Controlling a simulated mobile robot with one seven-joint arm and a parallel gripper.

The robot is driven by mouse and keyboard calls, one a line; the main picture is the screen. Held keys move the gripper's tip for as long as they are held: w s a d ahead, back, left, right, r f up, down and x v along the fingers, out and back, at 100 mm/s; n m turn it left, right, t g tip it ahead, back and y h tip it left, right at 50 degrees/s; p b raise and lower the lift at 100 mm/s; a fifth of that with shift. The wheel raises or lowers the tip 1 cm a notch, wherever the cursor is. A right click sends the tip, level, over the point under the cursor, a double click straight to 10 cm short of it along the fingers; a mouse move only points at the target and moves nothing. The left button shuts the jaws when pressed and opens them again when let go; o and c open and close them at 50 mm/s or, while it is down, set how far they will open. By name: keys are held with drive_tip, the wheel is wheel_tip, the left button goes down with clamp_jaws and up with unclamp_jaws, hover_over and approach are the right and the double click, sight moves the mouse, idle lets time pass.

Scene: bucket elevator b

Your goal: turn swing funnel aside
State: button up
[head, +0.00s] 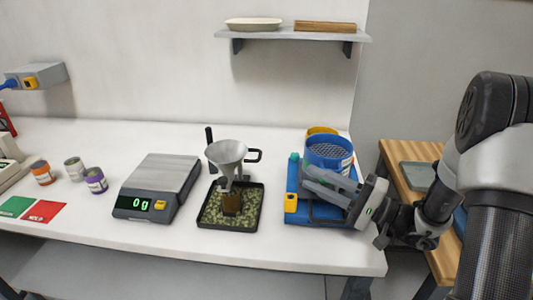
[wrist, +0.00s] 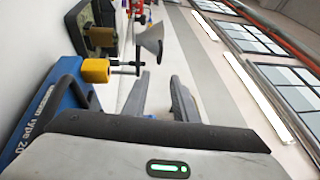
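The grey swing funnel (head: 228,152) stands over a black tray (head: 203,218) of green granules in the head view, beside a dark upright post (head: 209,140). A black handle (head: 255,155) sticks out from its right side. A brown block-like piece (head: 232,203) is below its spout. The funnel also shows in the wrist view (wrist: 151,41), tipped by the camera's roll. My gripper (head: 307,176) is to the right of the funnel, apart from it, in front of the blue sieve machine. In the wrist view its two fingers (wrist: 162,82) are spread with nothing between them.
The blue machine (head: 318,212) with a round sieve (head: 328,150) and yellow knob (head: 291,203) stands close to my gripper. A scale (head: 155,190) reading 0 g is left of the tray. A shelf (head: 290,36) hangs above. Several small cans stand at the left.

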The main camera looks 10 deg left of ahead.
sight(260, 153)
drive_tip(key=p+x, duration=0.1)
drive_tip(key=x, duration=1.5)
drive_tip(key=shift+s+a, duration=0.1)
drive_tip(key=shift+a, duration=0.05)
clamp_jaws()
